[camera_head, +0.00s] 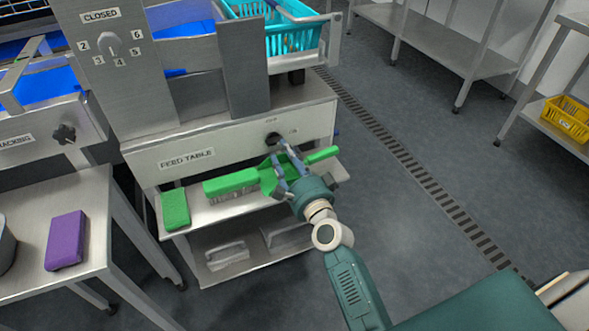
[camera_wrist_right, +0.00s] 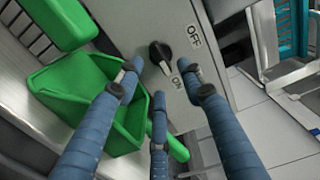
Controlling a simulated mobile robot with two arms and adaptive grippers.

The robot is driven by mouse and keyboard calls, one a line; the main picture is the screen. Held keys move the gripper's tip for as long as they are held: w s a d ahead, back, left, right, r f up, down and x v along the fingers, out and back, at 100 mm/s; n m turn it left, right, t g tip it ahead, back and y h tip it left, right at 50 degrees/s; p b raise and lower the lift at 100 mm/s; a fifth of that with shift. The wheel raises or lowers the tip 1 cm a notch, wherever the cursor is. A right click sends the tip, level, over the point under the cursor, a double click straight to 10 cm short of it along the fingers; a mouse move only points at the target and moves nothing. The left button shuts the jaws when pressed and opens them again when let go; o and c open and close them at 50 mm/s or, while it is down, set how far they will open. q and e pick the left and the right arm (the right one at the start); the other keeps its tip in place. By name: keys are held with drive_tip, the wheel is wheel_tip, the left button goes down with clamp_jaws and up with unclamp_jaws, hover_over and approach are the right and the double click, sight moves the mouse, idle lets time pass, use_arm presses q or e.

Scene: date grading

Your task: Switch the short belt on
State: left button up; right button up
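The feed table (camera_head: 235,145) has a black rotary knob (camera_head: 272,138) on its front panel, with OFF and ON labels beside it. In the right wrist view the knob (camera_wrist_right: 160,54) shows whole; a pale mark is on its end nearer the ON label (camera_wrist_right: 177,82), away from the OFF label (camera_wrist_right: 194,36). My right gripper (camera_head: 281,160) is in front of the panel, just below the knob in the head view. In the wrist view its blue fingers (camera_wrist_right: 161,77) are spread, with the knob beyond and between their tips. I see no contact. My left gripper is out of view.
A green scoop (camera_wrist_right: 72,90) and green brush (camera_head: 232,183) lie close by the right gripper on the shelf below the panel. A green sponge (camera_head: 175,209) lies further left. A turquoise basket (camera_head: 290,38) stands above. The floor to the right is clear.

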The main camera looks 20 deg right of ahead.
drive_tip(key=s, duration=0.7)
drive_tip(key=shift+s+d, duration=0.15)
drive_tip(key=shift+s, duration=0.2)
